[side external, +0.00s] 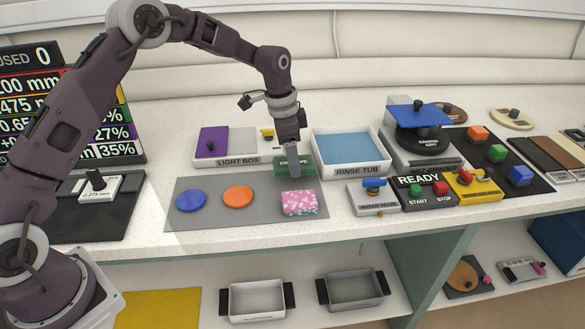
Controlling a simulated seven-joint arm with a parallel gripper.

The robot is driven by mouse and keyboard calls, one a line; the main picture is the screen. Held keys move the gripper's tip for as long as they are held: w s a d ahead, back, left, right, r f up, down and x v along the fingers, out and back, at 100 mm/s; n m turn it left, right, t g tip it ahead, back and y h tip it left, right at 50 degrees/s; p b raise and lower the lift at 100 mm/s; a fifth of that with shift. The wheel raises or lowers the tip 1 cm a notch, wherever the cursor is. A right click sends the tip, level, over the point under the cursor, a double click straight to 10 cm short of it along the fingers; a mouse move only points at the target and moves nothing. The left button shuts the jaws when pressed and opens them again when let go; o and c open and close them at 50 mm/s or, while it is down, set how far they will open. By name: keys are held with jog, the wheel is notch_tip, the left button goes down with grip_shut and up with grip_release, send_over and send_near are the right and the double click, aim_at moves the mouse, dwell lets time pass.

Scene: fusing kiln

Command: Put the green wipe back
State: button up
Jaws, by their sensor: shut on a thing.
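The green wipe (308,169) is a green block-like piece with pale lettering at its top left. It is at the back edge of the grey mat (215,218), between the light box and the rinse tub. My gripper (295,174) points down in front of it and is shut on it. The gripper hides the middle of the wipe. I cannot tell whether the wipe touches the surface below or hangs just above it.
The light box (228,162) is close on the left and the rinse tub (357,170) close on the right. A blue disc (191,200), an orange disc (238,196) and a pink patterned piece (300,203) lie on the mat. A water valve (373,208) stands right of the mat.

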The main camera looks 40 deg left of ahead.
jog(key=shift+f, duration=1.5)
jog(key=o, duration=1.3)
jog(key=shift+f, duration=0.15)
